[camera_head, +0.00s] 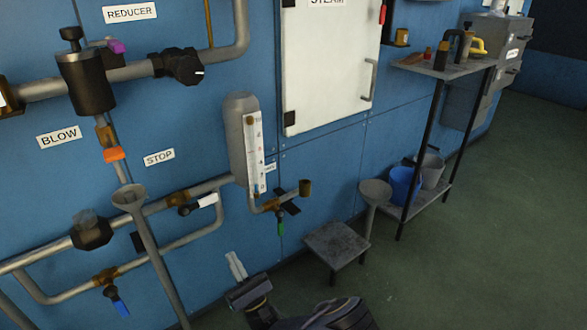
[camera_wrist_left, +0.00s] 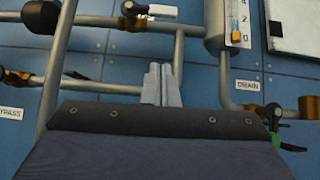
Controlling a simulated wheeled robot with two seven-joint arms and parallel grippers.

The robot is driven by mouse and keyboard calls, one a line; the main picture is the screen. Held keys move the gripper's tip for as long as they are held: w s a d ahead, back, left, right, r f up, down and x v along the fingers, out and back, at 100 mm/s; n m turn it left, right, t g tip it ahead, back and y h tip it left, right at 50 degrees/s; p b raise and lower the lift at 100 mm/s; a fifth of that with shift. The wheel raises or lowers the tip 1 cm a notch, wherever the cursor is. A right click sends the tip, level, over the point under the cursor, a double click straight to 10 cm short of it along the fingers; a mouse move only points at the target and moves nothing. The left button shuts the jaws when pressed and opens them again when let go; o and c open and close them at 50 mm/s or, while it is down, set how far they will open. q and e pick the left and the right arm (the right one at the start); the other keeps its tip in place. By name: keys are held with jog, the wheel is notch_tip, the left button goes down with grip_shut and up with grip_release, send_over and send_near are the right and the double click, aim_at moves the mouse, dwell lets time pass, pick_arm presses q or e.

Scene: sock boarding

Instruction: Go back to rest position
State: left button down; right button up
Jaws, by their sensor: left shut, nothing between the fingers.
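My left gripper (camera_head: 236,264) shows low in the head view, below the gauge and left of the small grey stool. Its pale fingers are together and hold nothing. In the left wrist view the same fingers (camera_wrist_left: 161,84) stand upright side by side, with the pipework behind them. My dark left arm runs off the bottom edge of the head view. My right gripper is not in view.
A blue wall carries pipes, valves and a gauge (camera_head: 254,150). A grey funnel on a post (camera_head: 130,197) stands left of my gripper. A low stool (camera_head: 337,241) and a shelf rack (camera_head: 440,66) with buckets stand to the right. Green floor is clear at the far right.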

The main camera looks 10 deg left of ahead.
pick_arm(q)
jog(key=s+a+r+n+g+h, duration=0.1)
jog(key=s+a+n+g+h, duration=0.1)
jog(key=s+a+n+g, duration=0.55)
jog(key=s+a+n+g+h, duration=0.25)
jog(key=s+n+g, duration=0.5)
jog(key=g, duration=0.65)
jog(key=s+d+n+g+h, duration=0.25)
jog(key=s+n+h, duration=0.35)
jog(key=h, duration=0.4)
jog(key=s+d+r+n+t+h, duration=0.4)
jog(key=d+r+n+t+h, duration=0.2)
jog(key=d+r+t+h, duration=0.65)
notch_tip(320, 180, up, 34)
jog(key=y+p, duration=0.2)
jog(key=p, duration=3.3)
jog(key=shift+d+r+t, duration=0.25)
jog(key=shift+d+t, duration=0.05)
jog(key=shift+t, duration=0.05)
